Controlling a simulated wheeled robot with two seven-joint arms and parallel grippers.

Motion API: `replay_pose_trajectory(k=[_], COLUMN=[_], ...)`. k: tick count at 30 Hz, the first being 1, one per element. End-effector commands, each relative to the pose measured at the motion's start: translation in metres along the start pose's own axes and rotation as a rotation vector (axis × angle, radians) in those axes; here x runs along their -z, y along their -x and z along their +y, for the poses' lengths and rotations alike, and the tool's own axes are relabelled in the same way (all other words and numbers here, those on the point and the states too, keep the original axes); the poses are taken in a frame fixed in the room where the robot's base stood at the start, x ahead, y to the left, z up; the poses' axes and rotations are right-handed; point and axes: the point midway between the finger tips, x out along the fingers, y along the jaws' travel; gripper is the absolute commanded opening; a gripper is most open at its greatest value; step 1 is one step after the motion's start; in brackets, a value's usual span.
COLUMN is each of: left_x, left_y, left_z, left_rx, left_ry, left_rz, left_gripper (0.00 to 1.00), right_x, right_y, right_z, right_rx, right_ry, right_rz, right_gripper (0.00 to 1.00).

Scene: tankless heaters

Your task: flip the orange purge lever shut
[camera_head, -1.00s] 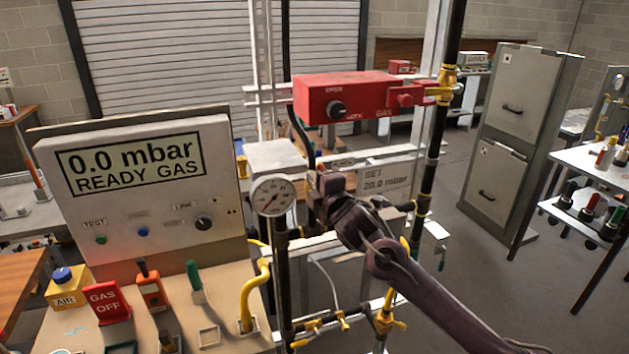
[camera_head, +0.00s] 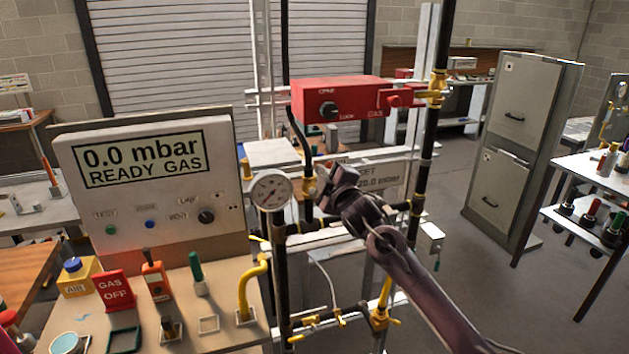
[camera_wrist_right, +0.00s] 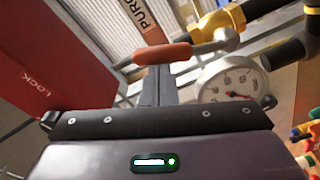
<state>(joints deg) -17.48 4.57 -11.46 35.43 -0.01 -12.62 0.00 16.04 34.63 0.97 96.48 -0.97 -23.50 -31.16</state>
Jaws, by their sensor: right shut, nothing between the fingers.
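The orange purge lever (camera_wrist_right: 165,53) shows in the right wrist view, lying nearly level across the picture. Its metal end meets a brass valve (camera_wrist_right: 220,25) at the upper right. A tag reading "PURG" (camera_wrist_right: 140,15) hangs behind it. My right gripper (camera_wrist_right: 158,85) is shut and empty, its fingertips just below the lever in the picture; I cannot tell whether they touch it. In the head view my right gripper (camera_head: 322,182) is right of the round gauge (camera_head: 271,190), and the lever cannot be made out there. My left gripper is not in view.
A red box (camera_head: 345,97) with a knob is above my right gripper. A black vertical pipe (camera_head: 432,140) stands to its right. A panel (camera_head: 140,215) reads 0.0 mbar, READY GAS. A bench with a red GAS OFF sign (camera_head: 115,290) is at lower left.

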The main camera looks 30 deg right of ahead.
Motion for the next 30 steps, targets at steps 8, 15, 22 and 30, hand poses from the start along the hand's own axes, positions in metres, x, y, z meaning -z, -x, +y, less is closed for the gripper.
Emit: replay_pose_trajectory(k=[8, 15, 22, 30], left_x=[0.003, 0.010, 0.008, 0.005], left_y=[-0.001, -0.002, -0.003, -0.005], left_z=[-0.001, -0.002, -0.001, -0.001], left_rx=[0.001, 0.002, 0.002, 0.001], left_ry=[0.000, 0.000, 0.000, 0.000], left_rz=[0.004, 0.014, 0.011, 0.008], left_gripper=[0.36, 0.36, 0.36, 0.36], right_x=[-0.020, -0.037, -0.052, -0.067], right_y=[0.001, 0.003, 0.004, 0.005], right_z=[0.002, 0.000, -0.005, -0.013], right_rx=[-0.019, -0.036, -0.053, -0.070], right_ry=[-0.265, -0.493, -0.711, -0.938], right_rz=[-0.002, -0.002, -0.003, -0.002], right_gripper=[0.00, 0.00, 0.00, 0.00])
